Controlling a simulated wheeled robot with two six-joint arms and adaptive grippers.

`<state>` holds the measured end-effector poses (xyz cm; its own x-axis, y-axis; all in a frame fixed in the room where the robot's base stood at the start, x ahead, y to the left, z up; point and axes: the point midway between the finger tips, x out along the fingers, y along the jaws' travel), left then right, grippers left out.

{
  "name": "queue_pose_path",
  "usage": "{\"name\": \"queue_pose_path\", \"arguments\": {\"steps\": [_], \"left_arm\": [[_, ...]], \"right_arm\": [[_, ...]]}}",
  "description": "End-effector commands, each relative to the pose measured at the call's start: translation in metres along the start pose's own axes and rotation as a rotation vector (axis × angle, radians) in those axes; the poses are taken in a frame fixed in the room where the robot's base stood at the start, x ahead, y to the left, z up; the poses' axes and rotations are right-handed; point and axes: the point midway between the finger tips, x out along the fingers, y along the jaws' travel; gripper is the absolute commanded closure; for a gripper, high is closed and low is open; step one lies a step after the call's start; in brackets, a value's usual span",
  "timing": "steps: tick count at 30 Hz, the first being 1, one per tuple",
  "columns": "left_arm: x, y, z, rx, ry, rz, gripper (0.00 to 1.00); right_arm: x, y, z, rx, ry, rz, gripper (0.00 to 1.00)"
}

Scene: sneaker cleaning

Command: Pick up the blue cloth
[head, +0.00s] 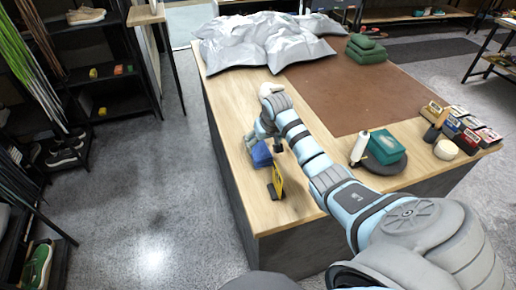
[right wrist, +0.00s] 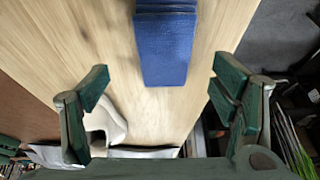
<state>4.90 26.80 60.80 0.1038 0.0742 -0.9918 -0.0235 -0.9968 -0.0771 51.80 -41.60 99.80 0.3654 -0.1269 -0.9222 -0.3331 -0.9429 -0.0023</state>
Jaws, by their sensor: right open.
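The blue cloth (head: 261,155) lies folded on the light wood left part of the table, near its left edge. My right gripper (head: 266,141) is just above and beside it, pointing down, and partly hides it. In the right wrist view the cloth (right wrist: 166,48) shows as a blue folded block at the top middle. There the fingers of my right gripper (right wrist: 160,75) are spread wide, with nothing held between them. Whether a finger touches the cloth cannot be told. My left gripper is not in view.
A white bottle (head: 359,147), a green box (head: 386,147) and several small boxes are at the right. The brown mat (head: 360,95) is mostly clear.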

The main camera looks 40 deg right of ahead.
Motion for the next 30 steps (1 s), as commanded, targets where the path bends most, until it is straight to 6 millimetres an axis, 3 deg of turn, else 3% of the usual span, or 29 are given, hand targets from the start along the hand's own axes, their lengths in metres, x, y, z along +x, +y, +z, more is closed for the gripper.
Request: {"name": "queue_pose_path", "arguments": {"steps": [5, 10, 18, 27, 30], "left_arm": [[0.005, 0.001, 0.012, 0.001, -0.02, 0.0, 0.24], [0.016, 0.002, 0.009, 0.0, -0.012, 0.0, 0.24], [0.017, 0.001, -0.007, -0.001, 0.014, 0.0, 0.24], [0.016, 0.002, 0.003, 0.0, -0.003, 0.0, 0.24], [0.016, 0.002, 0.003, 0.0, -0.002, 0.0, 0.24]], "right_arm": [[0.027, -0.004, -0.003, -0.002, -0.004, -0.002, 0.2], [0.06, -0.007, -0.004, -0.003, -0.003, -0.002, 0.2], [0.065, -0.006, -0.005, -0.005, -0.001, -0.001, 0.22], [0.064, -0.006, -0.005, -0.005, -0.001, -0.001, 0.7], [0.064, -0.006, -0.005, -0.005, -0.002, -0.001, 0.71]]}}
